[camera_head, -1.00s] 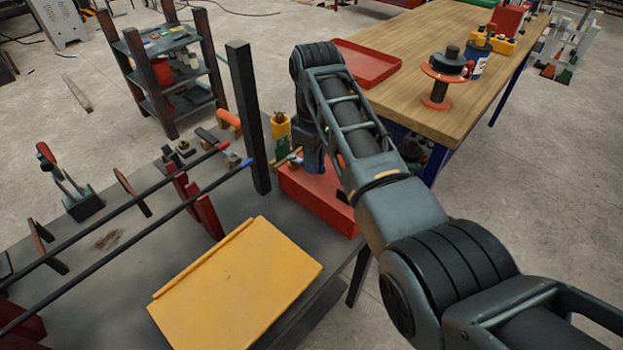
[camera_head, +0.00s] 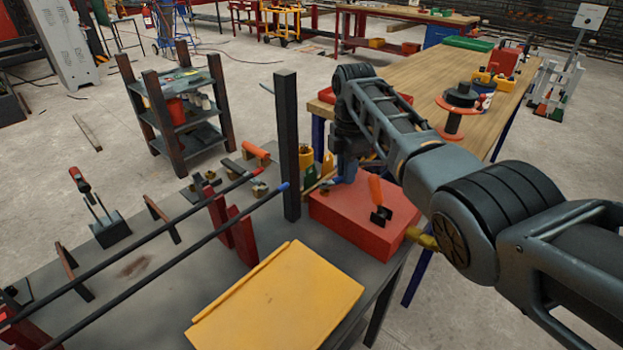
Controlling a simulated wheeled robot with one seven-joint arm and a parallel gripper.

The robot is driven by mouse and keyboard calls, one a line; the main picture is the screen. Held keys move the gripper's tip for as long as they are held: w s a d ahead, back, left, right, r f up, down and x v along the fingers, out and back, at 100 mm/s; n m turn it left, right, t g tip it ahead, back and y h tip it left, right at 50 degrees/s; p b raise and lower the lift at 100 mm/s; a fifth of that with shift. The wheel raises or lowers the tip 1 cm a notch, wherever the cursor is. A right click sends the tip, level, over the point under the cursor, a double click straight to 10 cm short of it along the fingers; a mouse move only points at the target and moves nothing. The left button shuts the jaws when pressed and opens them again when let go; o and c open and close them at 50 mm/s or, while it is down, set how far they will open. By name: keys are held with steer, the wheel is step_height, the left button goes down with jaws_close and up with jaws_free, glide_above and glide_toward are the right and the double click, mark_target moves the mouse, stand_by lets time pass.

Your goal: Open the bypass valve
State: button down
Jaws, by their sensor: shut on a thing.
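A red box (camera_head: 352,222) sits at the right end of the dark bench. An orange-gripped lever (camera_head: 376,190) on a small black base stands on its top, and a brass fitting (camera_head: 427,242) sticks out at its right side. I cannot tell for sure which part is the bypass valve. My arm reaches over from the right and bends down at the box's back left. My gripper (camera_head: 343,172) is low there, beside the box's back edge and apart from the orange lever. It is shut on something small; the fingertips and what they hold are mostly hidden.
A dark upright post (camera_head: 288,150) stands just left of my gripper. A yellow board (camera_head: 277,298) lies in front of the red box. Two long bars (camera_head: 150,252) cross the bench at left. A wooden table (camera_head: 445,110) with a spool (camera_head: 460,97) stands behind my arm.

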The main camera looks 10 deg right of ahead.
steer(key=n+b, duration=0.1)
steer(key=w+n+b, duration=0.1)
steer(key=n, duration=0.1)
steer(key=shift+w+a+f+b, duration=0.15)
steer(key=shift+w+a+b, duration=0.05)
steer(key=shift+a+b, duration=0.1)
steer(key=shift+w+a+n+b, duration=0.25)
steer(key=shift+w+n+b, duration=0.05)
steer(key=shift+n+b, duration=0.45)
steer(key=shift+a+r+n, duration=0.1)
steer(key=shift+r+n, duration=0.1)
steer(key=shift+n, duration=0.05)
steer(key=c, duration=1)
jaws_free()
steer(key=shift+c, duration=0.2)
step_height(320, 180, up, 8)
steer(key=shift+f, duration=0.15)
